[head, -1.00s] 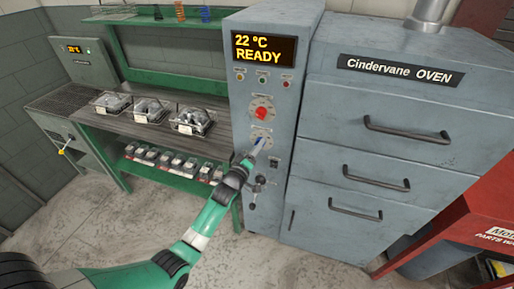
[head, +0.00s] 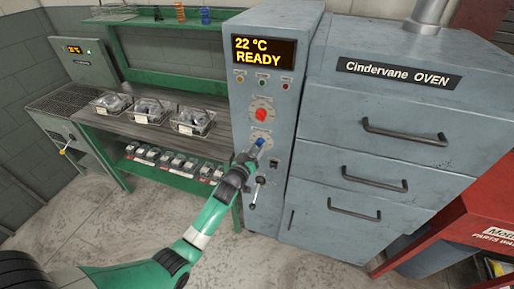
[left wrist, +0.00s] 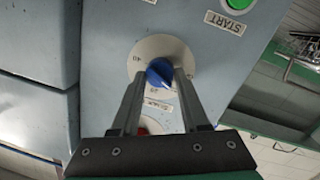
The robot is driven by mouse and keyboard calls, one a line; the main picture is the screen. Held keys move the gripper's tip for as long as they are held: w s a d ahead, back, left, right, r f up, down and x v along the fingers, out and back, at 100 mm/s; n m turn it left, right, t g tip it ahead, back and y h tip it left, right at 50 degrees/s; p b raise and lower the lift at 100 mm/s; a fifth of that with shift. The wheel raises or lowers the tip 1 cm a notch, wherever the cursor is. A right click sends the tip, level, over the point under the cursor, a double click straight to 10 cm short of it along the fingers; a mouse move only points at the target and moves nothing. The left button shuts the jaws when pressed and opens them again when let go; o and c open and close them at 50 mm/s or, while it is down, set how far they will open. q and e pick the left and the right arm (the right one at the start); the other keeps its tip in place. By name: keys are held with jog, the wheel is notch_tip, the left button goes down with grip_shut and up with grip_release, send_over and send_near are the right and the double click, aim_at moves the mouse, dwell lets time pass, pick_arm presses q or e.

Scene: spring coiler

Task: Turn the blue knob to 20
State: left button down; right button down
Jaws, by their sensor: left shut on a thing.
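The blue knob (head: 260,142) sits on its pale dial on the grey control panel, below the red knob (head: 261,114). In the left wrist view the blue knob (left wrist: 160,72) shows in front of its round dial plate (left wrist: 148,50). My left gripper (head: 256,150) reaches up to it, with its two fingers (left wrist: 159,80) on either side of the knob, shut on it. The fingers and the knob hide part of the dial, and I cannot read the knob's setting. My right gripper is not in view.
The display (head: 264,50) reads 22 °C READY. A lever (head: 256,190) sticks out below the gripper. The oven (head: 400,130) with its drawer handles stands to the right. A green bench (head: 112,144) with clear trays stands to the left.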

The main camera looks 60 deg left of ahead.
pick_arm(q)
jog(key=m, duration=0.3)
jog(key=m+g, duration=0.1)
jog(key=m, duration=0.1)
jog(key=shift+w+d+r+m, duration=0.1)
jog(key=shift+r+m, duration=0.05)
jog(key=shift+m, duration=0.25)
jog(key=m, duration=0.3)
jog(key=m+y, duration=0.1)
jog(key=m, duration=0.1)
jog(key=shift+d+m+g, duration=0.1)
jog(key=shift+m+g, duration=0.2)
jog(key=shift+m, duration=0.1)
jog(key=shift+c, duration=2)
grip_release()
jog(key=shift+s+d, duration=0.2)
jog(key=p+v, duration=0.2)
jog(key=v, duration=0.9)
